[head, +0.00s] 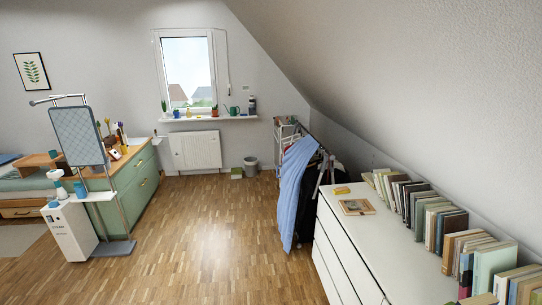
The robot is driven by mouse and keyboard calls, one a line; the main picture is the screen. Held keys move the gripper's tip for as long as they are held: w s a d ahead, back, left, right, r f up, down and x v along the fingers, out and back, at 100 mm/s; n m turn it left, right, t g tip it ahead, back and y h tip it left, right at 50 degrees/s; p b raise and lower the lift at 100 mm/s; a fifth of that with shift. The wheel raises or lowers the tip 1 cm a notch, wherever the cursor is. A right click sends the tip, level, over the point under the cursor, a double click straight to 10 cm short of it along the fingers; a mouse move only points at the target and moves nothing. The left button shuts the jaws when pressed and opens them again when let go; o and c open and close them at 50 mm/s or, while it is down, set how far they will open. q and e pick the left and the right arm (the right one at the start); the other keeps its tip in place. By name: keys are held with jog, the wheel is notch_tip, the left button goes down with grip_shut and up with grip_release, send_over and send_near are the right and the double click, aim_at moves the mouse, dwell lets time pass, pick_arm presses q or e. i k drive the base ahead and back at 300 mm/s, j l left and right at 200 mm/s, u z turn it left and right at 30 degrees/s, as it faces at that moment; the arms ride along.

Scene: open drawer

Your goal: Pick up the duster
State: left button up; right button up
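I cannot make out a duster for certain. A small yellow object (342,190) lies on the far end of the white chest of drawers (385,262), too small to identify. Upright items with coloured tops (121,133) stand on the green drawer cabinet (143,180) at the left, also too small to name. Neither of my grippers shows in the head view.
A metal stand with a patterned panel (77,137) and a white box (70,232) stand at the left. Clothes including a blue garment (296,180) hang beside the chest. Several books (493,265) line the right wall. The wooden floor (205,235) between is clear.

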aim_at(344, 190)
jog(key=i, duration=1.55)
jog(key=i+j+z, duration=0.2)
jog(key=i, duration=0.2)
jog(key=i+z, duration=0.2)
jog(key=i, duration=0.2)
jog(key=i+z, duration=0.25)
jog(key=z, duration=0.2)
jog(key=i+z, duration=0.65)
jog(key=z, duration=0.2)
jog(key=i+z, duration=0.25)
jog(key=z, duration=0.2)
